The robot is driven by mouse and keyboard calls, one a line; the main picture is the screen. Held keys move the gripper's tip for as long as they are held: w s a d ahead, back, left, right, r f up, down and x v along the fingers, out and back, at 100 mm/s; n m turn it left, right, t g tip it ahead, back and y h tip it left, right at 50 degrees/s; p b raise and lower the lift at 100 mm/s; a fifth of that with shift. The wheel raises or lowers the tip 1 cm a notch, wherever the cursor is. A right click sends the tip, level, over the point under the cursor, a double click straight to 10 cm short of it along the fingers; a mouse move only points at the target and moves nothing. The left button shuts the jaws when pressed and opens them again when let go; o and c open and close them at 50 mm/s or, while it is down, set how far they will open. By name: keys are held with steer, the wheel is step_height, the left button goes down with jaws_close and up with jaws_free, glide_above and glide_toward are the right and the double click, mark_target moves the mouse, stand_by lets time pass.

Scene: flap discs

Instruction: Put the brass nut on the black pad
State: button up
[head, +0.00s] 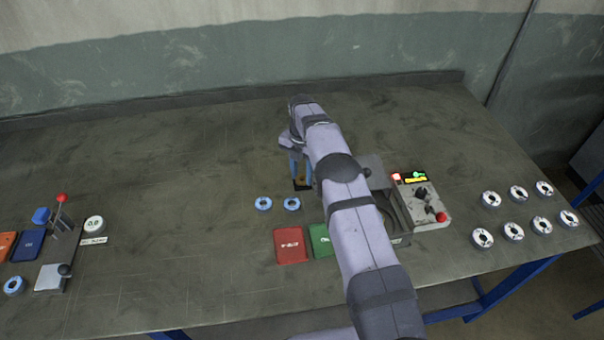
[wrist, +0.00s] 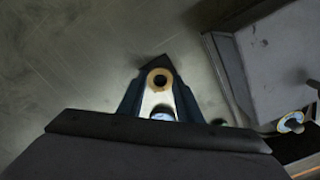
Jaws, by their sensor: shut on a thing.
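The brass nut (wrist: 160,79) is a gold ring with a dark hole, between the fingertips of my gripper (wrist: 160,84) in the wrist view. My gripper is shut on it. The black pad (wrist: 151,62) shows as a dark corner just beyond and beneath the nut; the fingers and nut hide most of it. In the head view my gripper (head: 301,178) points down at the pad (head: 302,188), of which a dark edge shows. I cannot tell whether the nut touches the pad or hangs slightly above it.
Two blue rings (head: 263,204) lie left of and in front of my gripper. A red tray (head: 291,246) and a partly hidden green one (head: 321,240) lie nearer. A grey machine (head: 422,205) stands right; several discs (head: 514,231) lie beyond it. The table behind is clear.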

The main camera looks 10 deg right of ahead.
steer(key=shift+f+b, duration=0.4)
steer(key=shift+f, duration=0.1)
steer(key=o, duration=1.2)
steer(key=shift+r, duration=0.1)
step_height(320, 180, up, 7)
steer(key=p, duration=0.4)
